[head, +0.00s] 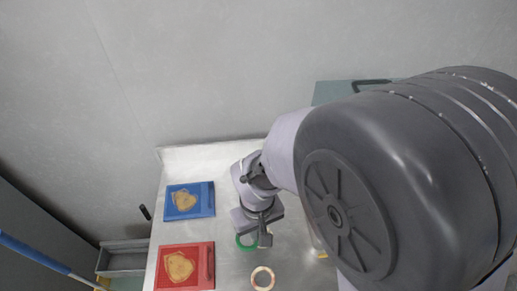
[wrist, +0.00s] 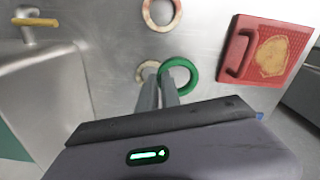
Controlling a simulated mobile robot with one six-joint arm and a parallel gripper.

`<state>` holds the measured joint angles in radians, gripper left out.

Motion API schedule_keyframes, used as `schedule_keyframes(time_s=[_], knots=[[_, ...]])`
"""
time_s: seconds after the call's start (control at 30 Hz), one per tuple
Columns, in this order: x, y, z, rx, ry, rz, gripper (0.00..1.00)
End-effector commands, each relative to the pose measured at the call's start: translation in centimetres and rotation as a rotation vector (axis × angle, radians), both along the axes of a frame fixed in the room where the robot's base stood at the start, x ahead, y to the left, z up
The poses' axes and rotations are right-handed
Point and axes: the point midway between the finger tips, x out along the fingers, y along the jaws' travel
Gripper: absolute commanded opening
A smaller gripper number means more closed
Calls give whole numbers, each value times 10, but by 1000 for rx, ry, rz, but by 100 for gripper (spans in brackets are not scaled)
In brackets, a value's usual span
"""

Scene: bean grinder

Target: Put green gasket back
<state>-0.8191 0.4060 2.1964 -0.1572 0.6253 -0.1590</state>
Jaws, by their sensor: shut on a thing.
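The green gasket (head: 239,243) is a ring at my gripper's tip in the head view. It also shows in the wrist view (wrist: 192,84), just right of the fingertips. My gripper (head: 264,238) points down over the metal table, and its fingers (wrist: 158,88) are close together on the left edge of the green gasket. A pale ring (wrist: 143,68) lies behind the fingertips, partly hidden by them. I cannot tell how high the gasket is above the table.
A pale reddish ring (head: 262,287) lies on the table, also at the top of the wrist view (wrist: 147,12). A red tray (head: 207,262) and a blue tray (head: 209,200) with tan contents stand at left. A metal body (wrist: 45,95) with a yellow-handled part (wrist: 35,22) is at the wrist view's left.

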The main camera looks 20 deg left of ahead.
Motion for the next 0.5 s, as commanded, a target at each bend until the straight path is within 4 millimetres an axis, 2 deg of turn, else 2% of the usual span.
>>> schedule_keyframes(time_s=[0.1,0.3,0.5], knots=[[39,13,-8,1,-1,-6,0],[97,33,-13,1,-1,-3,0],[124,42,-14,0,0,-2,0]])
